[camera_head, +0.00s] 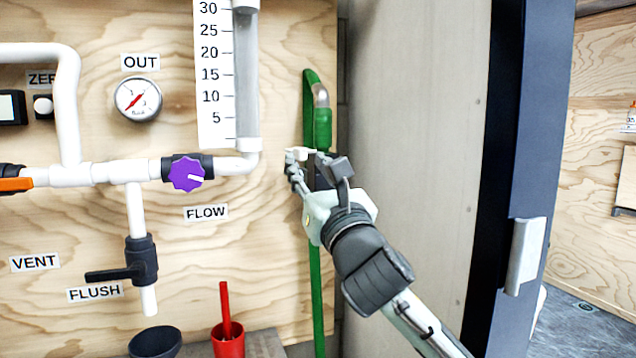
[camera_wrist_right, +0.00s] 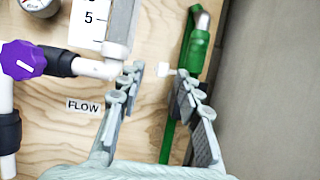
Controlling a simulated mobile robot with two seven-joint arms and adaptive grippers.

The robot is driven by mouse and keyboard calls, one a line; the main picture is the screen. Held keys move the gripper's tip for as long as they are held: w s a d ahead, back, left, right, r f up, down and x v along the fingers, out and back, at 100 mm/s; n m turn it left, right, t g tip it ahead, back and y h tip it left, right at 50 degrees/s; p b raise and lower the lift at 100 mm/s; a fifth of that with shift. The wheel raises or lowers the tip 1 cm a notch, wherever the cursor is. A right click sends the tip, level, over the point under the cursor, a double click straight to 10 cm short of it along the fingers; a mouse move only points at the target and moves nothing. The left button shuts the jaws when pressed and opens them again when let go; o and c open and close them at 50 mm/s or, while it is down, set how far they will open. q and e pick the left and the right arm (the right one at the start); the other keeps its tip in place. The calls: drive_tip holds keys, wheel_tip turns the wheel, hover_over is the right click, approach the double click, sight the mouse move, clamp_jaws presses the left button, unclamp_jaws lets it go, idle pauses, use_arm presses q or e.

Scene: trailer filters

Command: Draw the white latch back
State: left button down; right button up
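The right gripper is open and holds nothing. Whether the fingertips are level with the latch in depth is hard to tell. My left gripper is not in view.
A green hose (camera_head: 317,290) runs down the plywood panel behind the gripper. The clear flow tube (camera_head: 245,80) and purple knob (camera_head: 186,173) are to the left. A grey wall (camera_head: 415,120) stands close on the right. A red cup (camera_head: 228,343) is below.

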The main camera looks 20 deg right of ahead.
drive_tip(key=v, duration=0.6)
drive_tip(key=s+d+f+m+g+h, duration=0.15)
drive_tip(key=d+f+m+g, duration=0.3)
drive_tip(key=f+m, duration=1)
drive_tip(key=d+f+m+g+h, duration=0.25)
drive_tip(key=f+m+g, duration=0.35)
drive_tip(key=f, duration=1.7)
drive_tip(key=s+d+f+m+g+y, duration=0.1)
drive_tip(key=s+f+m+g, duration=0.8)
drive_tip(key=s+f, duration=1.4)
wheel_tip(320, 180, down, 2)
drive_tip(key=d+m, duration=0.1)
drive_tip(key=m, duration=0.4)
drive_tip(key=shift+s+f+y, duration=0.2)
drive_tip(key=shift+s+y, duration=0.1)
drive_tip(key=shift+y, duration=0.1)
